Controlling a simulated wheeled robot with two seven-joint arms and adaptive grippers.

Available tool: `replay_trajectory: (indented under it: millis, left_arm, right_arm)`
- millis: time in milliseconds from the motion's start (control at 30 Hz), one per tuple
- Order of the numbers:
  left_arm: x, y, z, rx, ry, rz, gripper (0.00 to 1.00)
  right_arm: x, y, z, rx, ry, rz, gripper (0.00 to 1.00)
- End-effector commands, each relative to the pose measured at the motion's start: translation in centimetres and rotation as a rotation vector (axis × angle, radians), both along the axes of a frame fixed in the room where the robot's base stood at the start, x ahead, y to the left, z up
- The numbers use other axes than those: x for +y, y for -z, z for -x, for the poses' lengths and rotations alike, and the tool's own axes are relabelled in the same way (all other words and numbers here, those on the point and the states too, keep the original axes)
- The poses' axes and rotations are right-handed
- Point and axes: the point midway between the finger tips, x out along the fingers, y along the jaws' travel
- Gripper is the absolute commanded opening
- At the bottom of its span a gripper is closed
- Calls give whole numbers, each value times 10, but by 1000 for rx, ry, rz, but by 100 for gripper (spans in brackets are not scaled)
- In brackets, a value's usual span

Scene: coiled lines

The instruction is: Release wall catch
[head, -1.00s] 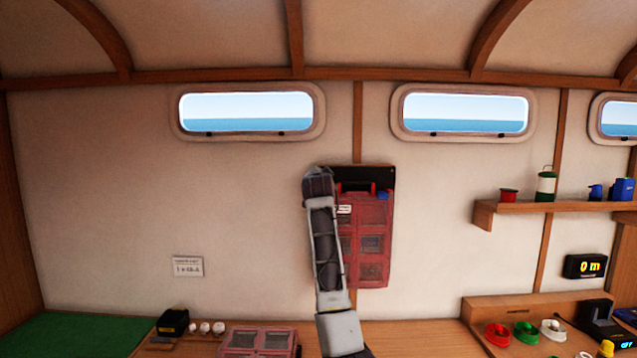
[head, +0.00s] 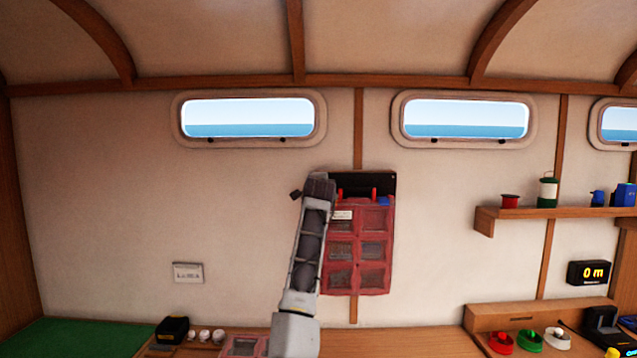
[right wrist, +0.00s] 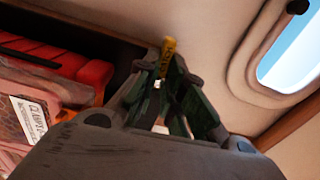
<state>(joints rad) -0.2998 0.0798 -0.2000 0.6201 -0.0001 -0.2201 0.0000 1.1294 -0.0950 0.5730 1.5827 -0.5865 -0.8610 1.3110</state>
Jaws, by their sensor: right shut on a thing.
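A red case with several clear windows (head: 374,249) hangs on the wall from a dark backplate (head: 378,181). Its red handle posts and pale label show near the top; it also shows at left in the right wrist view (right wrist: 75,75). My right gripper (right wrist: 168,75) is shut on a slim yellow tab (right wrist: 169,46), which looks like the wall catch, at the edge of the dark backing. In the head view my right arm ends at the backplate's upper left and hides the tab and part of the case's left edge. My left gripper is not in view.
Windows (head: 249,118) line the wall above. A shelf (head: 560,212) with spools and blue items is at right. Below are a counter with red, green and white rings (head: 530,339), and a black box (head: 172,329) at left. The wall left of my arm is mostly clear.

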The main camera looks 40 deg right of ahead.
Motion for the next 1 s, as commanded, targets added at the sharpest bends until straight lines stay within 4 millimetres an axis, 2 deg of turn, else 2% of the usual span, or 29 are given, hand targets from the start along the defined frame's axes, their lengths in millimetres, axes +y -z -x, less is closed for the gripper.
replay_trajectory:
  millis: [633,667,800,1000]
  left_arm:
    - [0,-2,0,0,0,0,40]
    - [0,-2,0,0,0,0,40]
    - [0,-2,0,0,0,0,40]
    - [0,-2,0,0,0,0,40]
  right_arm:
    - [-1,2,0,-41,1,-56,0]
    - [-1,2,0,-41,1,-56,14]
    - [-1,2,0,-41,1,-54,32]
    - [0,1,0,-43,0,-53,32]
